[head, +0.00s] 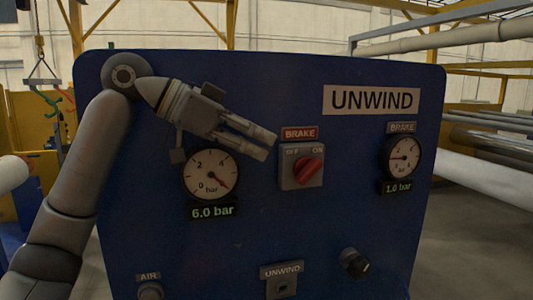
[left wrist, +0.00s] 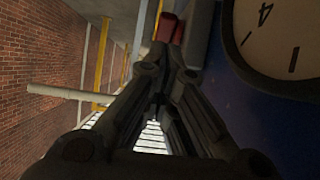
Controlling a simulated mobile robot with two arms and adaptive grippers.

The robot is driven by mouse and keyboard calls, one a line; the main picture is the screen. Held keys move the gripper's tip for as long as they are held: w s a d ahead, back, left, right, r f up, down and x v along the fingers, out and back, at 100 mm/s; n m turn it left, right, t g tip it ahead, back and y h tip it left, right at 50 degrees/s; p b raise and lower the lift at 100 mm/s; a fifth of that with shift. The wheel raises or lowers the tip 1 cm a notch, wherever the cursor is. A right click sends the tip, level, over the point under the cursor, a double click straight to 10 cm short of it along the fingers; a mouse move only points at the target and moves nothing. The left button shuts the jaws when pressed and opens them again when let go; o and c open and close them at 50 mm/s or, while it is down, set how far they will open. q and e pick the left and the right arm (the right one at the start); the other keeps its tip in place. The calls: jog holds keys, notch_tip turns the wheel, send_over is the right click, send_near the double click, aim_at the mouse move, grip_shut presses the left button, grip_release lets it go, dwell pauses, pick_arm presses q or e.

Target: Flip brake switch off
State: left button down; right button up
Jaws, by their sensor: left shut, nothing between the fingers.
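The brake switch is a red rotary knob (head: 309,170) on a grey plate (head: 290,180), marked OFF on the left and ON on the right. The knob is tilted, its upper end toward ON. My left gripper (head: 268,146) is shut and empty, its fingertips just left of and above the switch plate; contact cannot be told. In the left wrist view a red part (left wrist: 165,27), seemingly the knob, shows beyond the fingers. My right gripper is not in view.
The blue panel (head: 350,220) carries a 6.0 bar gauge (head: 211,175) below my left gripper and a brake gauge (head: 404,157) at right. A black knob (head: 354,263), an UNWIND switch (head: 282,283) and an AIR control (head: 150,290) sit lower.

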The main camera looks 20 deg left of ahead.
pick_arm(q)
jog(key=shift+g+y, duration=0.6)
jog(key=shift+y, duration=0.2)
jog(key=r, duration=0.2)
jog(key=s+a+r, duration=0.1)
jog(key=a+r, duration=0.1)
jog(key=r, duration=0.1)
jog(key=shift+s+a+r, duration=0.15)
jog(key=shift+r, duration=0.2)
jog(key=shift+d+r+y+p, duration=0.15)
jog(key=shift+d+y+p, duration=0.05)
jog(key=shift+y+p, duration=0.15)
jog(key=shift+g+y, duration=0.25)
jog(key=shift+g, duration=0.05)
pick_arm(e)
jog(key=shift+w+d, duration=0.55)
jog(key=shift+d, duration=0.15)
